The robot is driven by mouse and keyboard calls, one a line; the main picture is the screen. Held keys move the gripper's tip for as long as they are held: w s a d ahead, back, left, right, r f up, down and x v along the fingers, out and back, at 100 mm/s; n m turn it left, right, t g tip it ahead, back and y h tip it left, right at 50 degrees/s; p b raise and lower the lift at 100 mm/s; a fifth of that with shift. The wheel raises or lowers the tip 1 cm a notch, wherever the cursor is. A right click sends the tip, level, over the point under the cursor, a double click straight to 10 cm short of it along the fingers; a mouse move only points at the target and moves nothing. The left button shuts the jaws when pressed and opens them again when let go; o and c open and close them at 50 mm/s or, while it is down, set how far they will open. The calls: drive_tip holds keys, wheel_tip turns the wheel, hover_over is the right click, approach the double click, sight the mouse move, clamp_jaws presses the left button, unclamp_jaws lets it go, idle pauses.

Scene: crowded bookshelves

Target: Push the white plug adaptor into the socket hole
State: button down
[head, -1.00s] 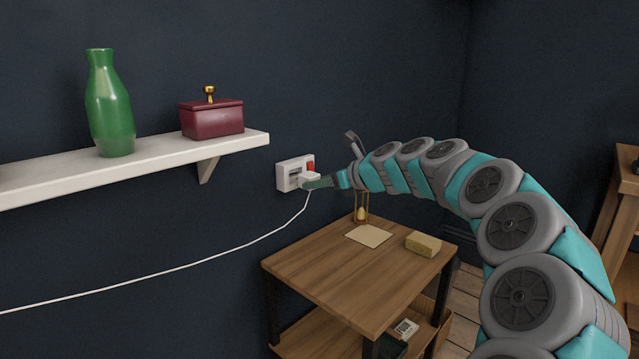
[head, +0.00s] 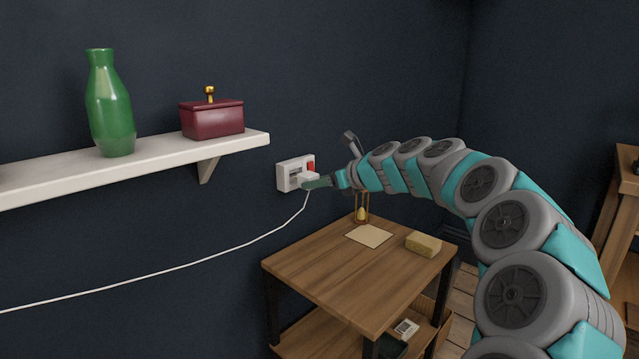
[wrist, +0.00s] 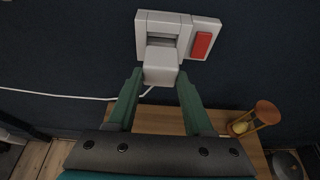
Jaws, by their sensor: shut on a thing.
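The white plug adaptor (wrist: 160,68) is between the fingertips of my gripper (wrist: 160,84), which is shut on it; the adaptor also shows in the head view (head: 309,177). The white socket (wrist: 210,24) is fixed to the dark wall and has a red switch (wrist: 202,45) at its right; it also shows in the head view (head: 283,178). The adaptor is right at the socket's face, in front of the dark recess (wrist: 163,41). I cannot tell how deep its front sits in the hole. A white cord (head: 247,243) hangs from the adaptor and runs left.
A wooden side table (head: 320,272) stands below, bearing an hourglass (head: 361,207), a paper sheet (head: 369,236) and a yellowish block (head: 423,244). A white shelf (head: 60,184) at the left holds a green vase (head: 110,110) and a red box (head: 212,121).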

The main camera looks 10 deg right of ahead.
sight(314, 177)
drive_tip(key=shift+w+a, duration=0.5)
drive_tip(key=shift+w, duration=0.2)
drive_tip(key=shift+w+a, duration=0.5)
drive_tip(key=shift+w, duration=0.15)
drive_tip(key=shift+c, duration=1.1)
unclamp_jaws()
drive_tip(key=v, duration=0.7)
drive_tip(key=shift+s+d+r, duration=0.1)
drive_tip(key=shift+s+d, duration=0.1)
drive_tip(key=shift+s, duration=0.05)
drive_tip(key=shift+a, duration=0.1)
